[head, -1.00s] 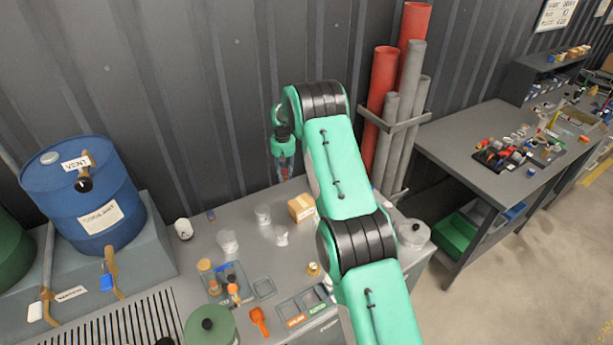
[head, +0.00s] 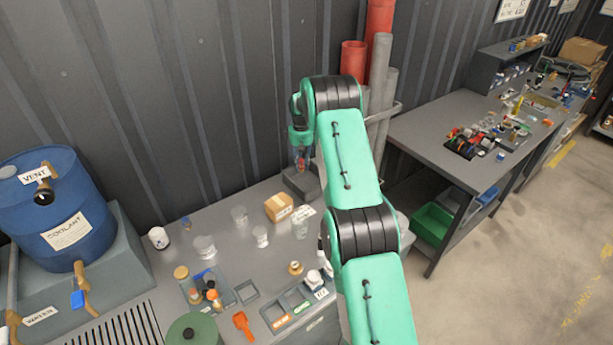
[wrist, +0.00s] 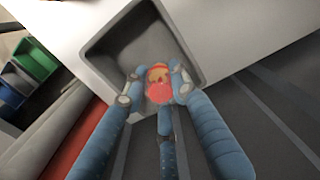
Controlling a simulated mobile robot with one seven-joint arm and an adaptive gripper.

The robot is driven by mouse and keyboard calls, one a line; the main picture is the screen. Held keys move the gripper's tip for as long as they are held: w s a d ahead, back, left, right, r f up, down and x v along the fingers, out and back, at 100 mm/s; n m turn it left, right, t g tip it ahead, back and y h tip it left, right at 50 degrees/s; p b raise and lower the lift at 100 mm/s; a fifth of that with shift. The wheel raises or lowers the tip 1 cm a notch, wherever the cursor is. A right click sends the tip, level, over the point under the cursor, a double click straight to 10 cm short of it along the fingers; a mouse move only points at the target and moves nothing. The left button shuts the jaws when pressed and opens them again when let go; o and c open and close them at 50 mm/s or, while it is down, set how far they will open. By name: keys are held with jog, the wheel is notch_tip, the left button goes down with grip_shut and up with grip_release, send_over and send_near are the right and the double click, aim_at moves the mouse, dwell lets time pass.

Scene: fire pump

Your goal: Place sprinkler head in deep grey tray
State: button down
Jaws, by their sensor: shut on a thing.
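My gripper (wrist: 155,90) is shut on a red and brass-coloured sprinkler head (wrist: 158,88), which shows between its blue fingers in the wrist view. The deep grey tray (wrist: 122,52) lies beneath and around the sprinkler head in that view, with its dark inside open and no other item visible in it. In the head view my gripper (head: 301,160) points down just over the deep grey tray (head: 290,182) at the back of the bench. My arm hides part of the tray's right side. I cannot tell whether the sprinkler head touches the tray floor.
Red and grey pipes (head: 378,70) stand behind my arm. A compartment tray (head: 290,308) lies at the front.

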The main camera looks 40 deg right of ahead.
aim_at(301, 180)
jog(key=shift+f, duration=3.15)
jog(key=shift+f, duration=1.85)
jog(key=shift+f, duration=0.15)
jog(key=c, duration=1.7)
grip_release()
jog(key=shift+o, duration=0.2)
notch_tip(301, 180, up, 12)
jog(key=shift+r, duration=0.15)
